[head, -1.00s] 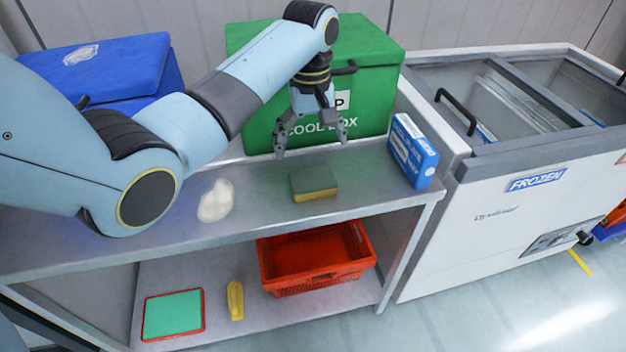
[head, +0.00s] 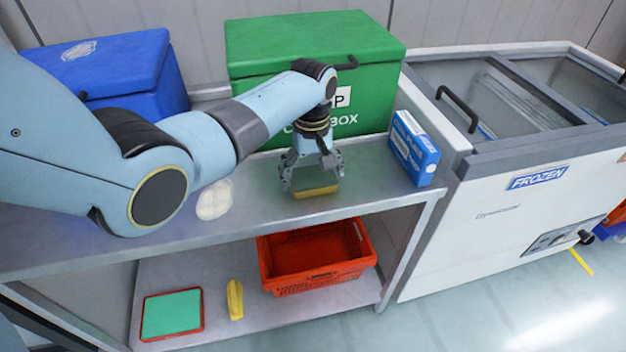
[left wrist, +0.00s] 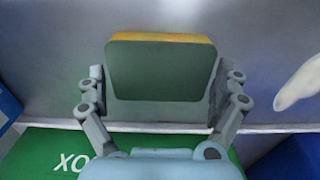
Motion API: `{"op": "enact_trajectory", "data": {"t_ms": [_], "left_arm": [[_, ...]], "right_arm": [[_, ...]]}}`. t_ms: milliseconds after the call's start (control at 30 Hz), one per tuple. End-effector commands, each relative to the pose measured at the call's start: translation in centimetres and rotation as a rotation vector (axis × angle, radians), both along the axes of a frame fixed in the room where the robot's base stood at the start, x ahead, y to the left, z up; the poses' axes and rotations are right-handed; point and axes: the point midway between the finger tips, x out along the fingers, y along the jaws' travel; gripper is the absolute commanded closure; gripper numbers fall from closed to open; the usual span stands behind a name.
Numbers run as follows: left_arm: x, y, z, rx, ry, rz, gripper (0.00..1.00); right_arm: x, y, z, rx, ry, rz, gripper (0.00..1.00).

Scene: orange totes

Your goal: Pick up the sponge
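The sponge (head: 316,190), with a green top and a yellow lower layer, lies on the steel upper shelf in front of the green cool box. My left gripper (head: 312,180) is lowered over it, with one finger on each side. In the left wrist view the sponge (left wrist: 160,70) sits between the two open fingers (left wrist: 156,90). A small gap shows at the left finger; whether the right finger touches the sponge I cannot tell. My right gripper is not in view.
A green cool box (head: 300,55) stands behind and a blue and white carton (head: 413,150) to the right. A whitish rounded item (head: 214,200) lies to the left on the shelf (head: 250,225). A red basket (head: 315,265) is on the lower shelf.

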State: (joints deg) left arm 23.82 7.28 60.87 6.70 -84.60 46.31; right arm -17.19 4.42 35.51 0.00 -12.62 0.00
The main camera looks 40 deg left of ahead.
Motion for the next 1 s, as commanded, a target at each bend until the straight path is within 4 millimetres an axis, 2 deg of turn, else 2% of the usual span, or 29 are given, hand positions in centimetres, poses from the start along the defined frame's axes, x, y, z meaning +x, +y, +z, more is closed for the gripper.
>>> {"op": "enact_trajectory", "data": {"t_ms": [33, 133, 567, 767, 867, 1000], "left_arm": [[0.0, 0.0, 0.0, 0.000, 0.000, 0.000, 0.09], [0.0, 0.0, 0.0, 0.000, 0.000, 0.000, 0.22], [0.0, 0.0, 0.3, 0.000, 0.000, 0.000, 0.23], [0.0, 0.0, 2.4, 0.001, -0.002, 0.000, 0.23], [0.1, 0.0, 4.4, 0.001, -0.005, 0.000, 0.23], [-2.1, -2.8, 6.1, -0.003, 0.000, -0.002, 0.23]], "right_arm": [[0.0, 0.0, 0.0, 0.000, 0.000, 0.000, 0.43], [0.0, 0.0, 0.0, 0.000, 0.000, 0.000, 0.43], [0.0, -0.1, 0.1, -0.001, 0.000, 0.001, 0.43], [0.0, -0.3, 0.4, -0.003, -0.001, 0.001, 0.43], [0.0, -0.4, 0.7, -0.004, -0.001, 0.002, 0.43], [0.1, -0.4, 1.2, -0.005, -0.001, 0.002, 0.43]]}}
